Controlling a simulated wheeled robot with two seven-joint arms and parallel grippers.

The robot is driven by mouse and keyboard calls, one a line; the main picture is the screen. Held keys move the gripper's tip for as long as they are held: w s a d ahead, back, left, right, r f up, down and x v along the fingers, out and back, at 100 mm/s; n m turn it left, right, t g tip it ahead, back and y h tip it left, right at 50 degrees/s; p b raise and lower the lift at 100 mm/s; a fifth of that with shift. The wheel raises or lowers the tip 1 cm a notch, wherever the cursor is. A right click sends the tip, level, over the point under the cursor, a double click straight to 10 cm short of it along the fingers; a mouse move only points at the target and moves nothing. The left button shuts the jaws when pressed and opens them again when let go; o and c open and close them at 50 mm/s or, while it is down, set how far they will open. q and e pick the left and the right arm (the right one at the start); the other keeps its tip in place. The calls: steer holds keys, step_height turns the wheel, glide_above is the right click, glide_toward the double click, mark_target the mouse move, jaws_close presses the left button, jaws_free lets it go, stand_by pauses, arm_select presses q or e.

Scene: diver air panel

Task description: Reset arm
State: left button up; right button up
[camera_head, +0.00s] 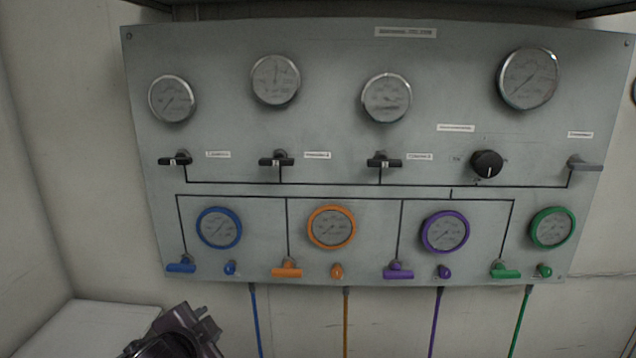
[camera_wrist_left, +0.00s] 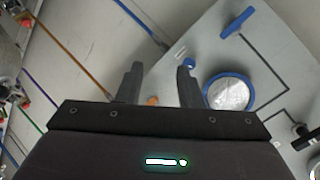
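The air panel (camera_head: 330,110) is mounted on the wall with gauges, black valve handles and coloured valves. My left gripper (camera_head: 208,325) is low at the left in the head view, below the panel's lower left corner and apart from the blue valve handle (camera_head: 181,267). In the left wrist view its two fingers (camera_wrist_left: 159,75) are spread apart with nothing seen between them near the tips. The blue knob (camera_wrist_left: 189,64) and blue-ringed gauge (camera_wrist_left: 229,93) appear beyond the right finger. The blue handle (camera_wrist_left: 236,20) is farther off. My right gripper is not in view.
Blue (camera_head: 256,320), orange (camera_head: 345,320), purple (camera_head: 436,320) and green (camera_head: 521,320) hoses hang below the panel. A white ledge or box (camera_head: 80,330) stands at the lower left. A shelf edge (camera_head: 400,10) runs above the panel.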

arm_select(q)
steer(key=s+f+n+g, duration=0.4)
steer(key=s+f, duration=0.5)
steer(key=s, duration=0.3)
steer(key=s+f+n+g, duration=0.5)
steer(key=s+f, duration=0.3)
steer(key=s, duration=0.3)
step_height(320, 180, down, 32)
steer(key=s+g, duration=0.1)
steer(key=s, duration=0.2)
steer(key=s+a+f+g, duration=0.1)
steer(key=s+a+f, duration=0.1)
steer(key=s+f, duration=1.4)
steer(key=s, duration=0.2)
steer(key=shift+s+a+f+m, duration=0.2)
steer(key=shift+s+a+m, duration=0.1)
steer(key=shift+s+a, duration=0.05)
